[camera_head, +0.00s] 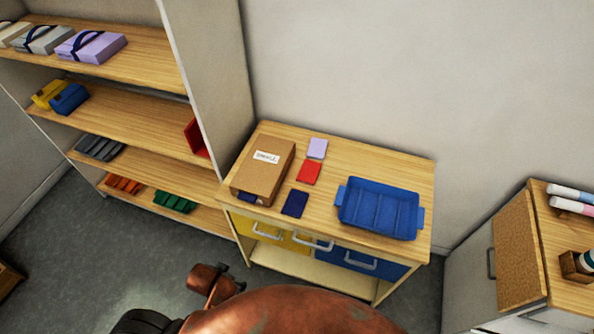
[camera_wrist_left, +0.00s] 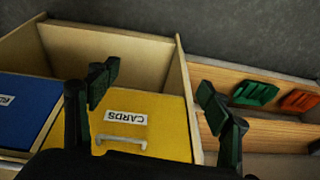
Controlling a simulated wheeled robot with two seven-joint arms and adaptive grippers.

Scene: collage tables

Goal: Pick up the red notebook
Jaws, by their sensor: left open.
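The red notebook (camera_head: 309,173) lies flat on the wooden cabinet top (camera_head: 330,150), between a lilac notebook (camera_head: 317,148) behind it and a dark blue one (camera_head: 294,203) in front. My left gripper (camera_wrist_left: 158,80) is open and empty in the left wrist view, its two dark fingers spread in front of a yellow drawer (camera_wrist_left: 160,120) labelled CARDS. The red notebook does not show in that view. My own arm parts show at the bottom of the head view, but I cannot make out the gripper's fingers there. My right gripper is not in view.
A cardboard box (camera_head: 263,169) stands left of the notebooks, and a blue tray (camera_head: 381,208) stands right of them. Open shelves (camera_head: 110,110) with boxes adjoin the cabinet on the left. The cabinet top's back right is clear. Another cabinet (camera_head: 518,262) stands far right.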

